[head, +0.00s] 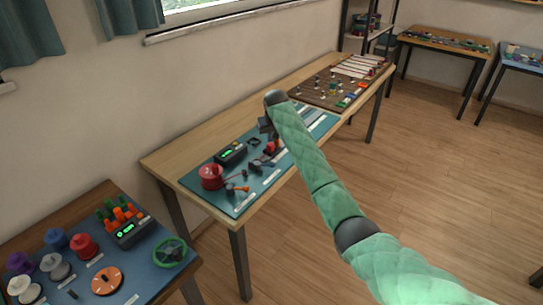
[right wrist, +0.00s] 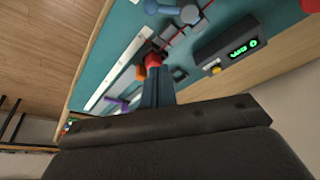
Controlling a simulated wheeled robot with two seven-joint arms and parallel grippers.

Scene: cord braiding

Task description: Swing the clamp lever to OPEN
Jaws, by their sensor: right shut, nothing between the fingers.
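My right gripper (head: 265,127) is over the teal mat (head: 215,198) on the middle table. In the right wrist view its fingers (right wrist: 157,76) are together, with nothing between them. A small red part (right wrist: 153,61) with an orange piece (right wrist: 140,73) beside it is right at the fingertips; I cannot tell whether they touch. The red part also shows in the head view (head: 271,147). A grey-blue lever-like part (right wrist: 180,12) lies further off. Which part is the clamp lever, and its marked position, is too small to tell. My left gripper is out of view.
A black box with a green display (head: 230,153) and a red spool (head: 211,177) stand on the mat. A brown board (head: 312,92) with small parts lies behind. A nearer table holds spools and a green wheel (head: 170,252). Floor to the right is clear.

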